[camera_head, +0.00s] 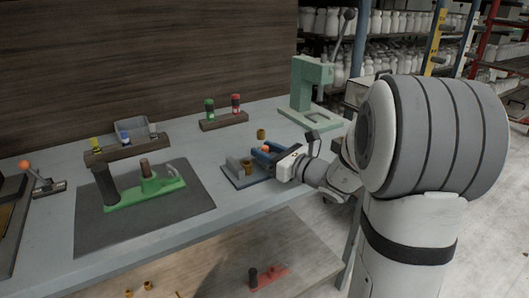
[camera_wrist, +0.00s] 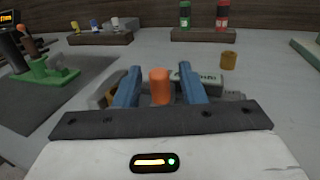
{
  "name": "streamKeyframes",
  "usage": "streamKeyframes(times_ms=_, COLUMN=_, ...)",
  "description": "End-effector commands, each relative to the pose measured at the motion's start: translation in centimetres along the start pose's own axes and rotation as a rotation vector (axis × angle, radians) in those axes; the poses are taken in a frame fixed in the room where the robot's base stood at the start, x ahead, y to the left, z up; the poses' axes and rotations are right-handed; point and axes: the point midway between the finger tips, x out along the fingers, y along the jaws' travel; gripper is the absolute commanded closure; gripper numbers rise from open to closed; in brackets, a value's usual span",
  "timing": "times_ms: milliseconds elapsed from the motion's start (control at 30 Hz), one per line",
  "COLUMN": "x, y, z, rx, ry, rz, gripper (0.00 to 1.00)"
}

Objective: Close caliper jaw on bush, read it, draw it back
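The caliper fixture (camera_head: 232,181) is a grey-blue plate on the bench, left of my gripper in the head view. A brass bush (camera_head: 246,165) stands on it; a tan shape partly behind my left finger in the wrist view may be this bush. An orange knob (camera_wrist: 160,87) stands upright between my blue fingers. My gripper (camera_wrist: 161,84) is open around the knob, with a small gap on each side. In the head view my gripper (camera_head: 264,151) is low over the fixture's right side. A pale green display (camera_wrist: 209,77) is partly hidden by my right finger; its reading is not legible.
A loose brass ring (camera_head: 261,133) stands behind the fixture. A green clamp stand (camera_head: 160,194) is on a dark mat (camera_head: 98,231) to the left. Wooden racks (camera_head: 224,121) stand at the back. A green press (camera_head: 309,90) is at the right.

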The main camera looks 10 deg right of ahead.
Motion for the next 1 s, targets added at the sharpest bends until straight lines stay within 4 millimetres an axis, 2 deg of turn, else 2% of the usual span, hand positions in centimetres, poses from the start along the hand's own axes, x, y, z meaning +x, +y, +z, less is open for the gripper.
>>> streamKeyframes(times_ms=300, x=0.46, y=0.07, z=0.0, rx=0.0, ry=0.0, rz=0.001, gripper=0.63)
streamKeyframes(times_ms=767, x=0.47, y=0.12, z=-0.01, rx=0.0, ry=0.001, rz=0.002, gripper=1.0)
streamKeyframes(times_ms=1000, x=0.48, y=0.13, z=-0.01, rx=0.0, ry=0.001, rz=0.003, gripper=1.0)
